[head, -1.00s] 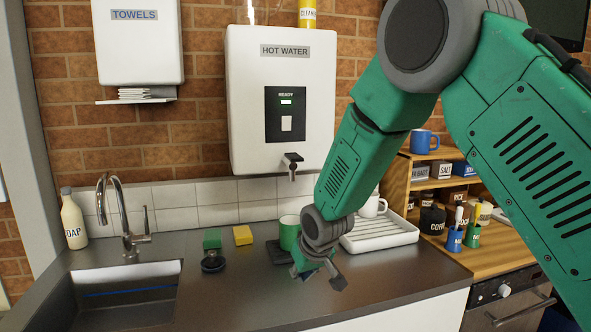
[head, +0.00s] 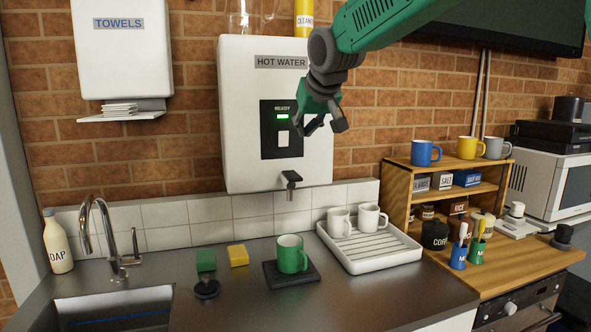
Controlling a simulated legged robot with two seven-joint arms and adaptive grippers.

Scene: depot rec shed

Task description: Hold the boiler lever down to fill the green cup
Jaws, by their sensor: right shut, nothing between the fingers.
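The green cup (head: 291,254) stands upright on a dark square mat (head: 275,278) on the counter, below the tap. The white hot water boiler (head: 240,130) hangs on the brick wall. Its black panel shows a lit green light under "READY". The dark lever (head: 291,177) sits on the tap at the boiler's bottom edge. My right gripper (head: 325,128) is in front of the boiler's right side, above and right of the lever and apart from it. It is shut and empty. My left gripper is not in view.
A white drying rack (head: 375,255) with two white mugs (head: 372,217) stands right of the green cup. A yellow sponge (head: 238,255) and a green block (head: 206,261) lie to the left, near the sink (head: 110,310) and faucet (head: 110,235). A wooden shelf (head: 398,190) is farther right.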

